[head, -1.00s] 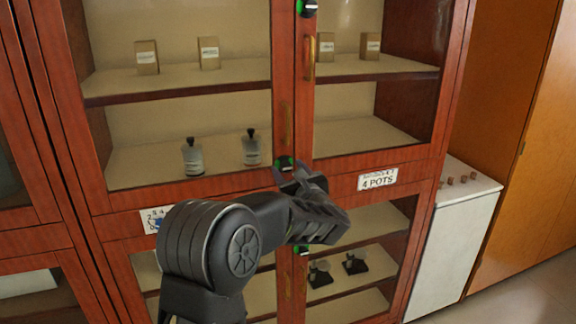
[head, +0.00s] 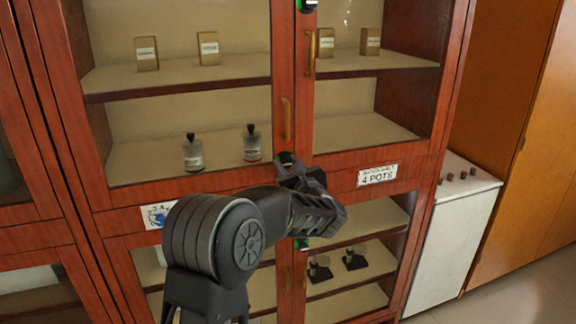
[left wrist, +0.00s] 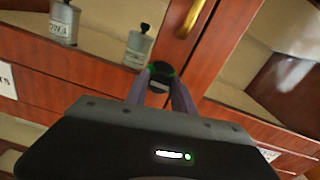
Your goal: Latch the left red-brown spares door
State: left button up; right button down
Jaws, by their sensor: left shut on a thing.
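The left red-brown spares door (head: 190,190) is a glazed upper door of the cabinet and looks closed against its frame. Its brass handle (head: 286,118) is upright near the right edge. A round black latch knob with green marks (head: 286,158) sits at the door's lower right corner; it also shows in the left wrist view (left wrist: 160,72). My left gripper (head: 290,172) is shut on the latch knob, with a finger on each side of it (left wrist: 160,88). The gripper partly hides the knob in the head view. My right gripper is not in view.
Another latch (head: 307,5) is at the top between the doors, and one (head: 301,244) is on the lower doors. Bottles (head: 193,153) and small boxes (head: 146,54) stand on shelves behind glass. A white cabinet (head: 452,240) stands at the right.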

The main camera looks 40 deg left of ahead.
pick_arm(q)
grip_shut()
jog(key=m+b, duration=0.3)
jog(key=b, duration=0.1)
jog(key=shift+f, duration=0.2)
jog(key=shift+m+b, duration=0.6)
jog(key=shift+m, duration=0.3)
jog(key=m+b, duration=0.1)
jog(key=m, duration=0.1)
jog(key=shift+r+m, duration=0.1)
jog(key=shift+m, duration=1.2)
jog(key=m, duration=0.2)
jog(key=shift+m, duration=0.4)
jog(key=m+p, duration=0.1)
jog(key=m, duration=0.4)
jog(key=shift+w+d+m, duration=0.1)
jog(key=shift+m, duration=0.3)
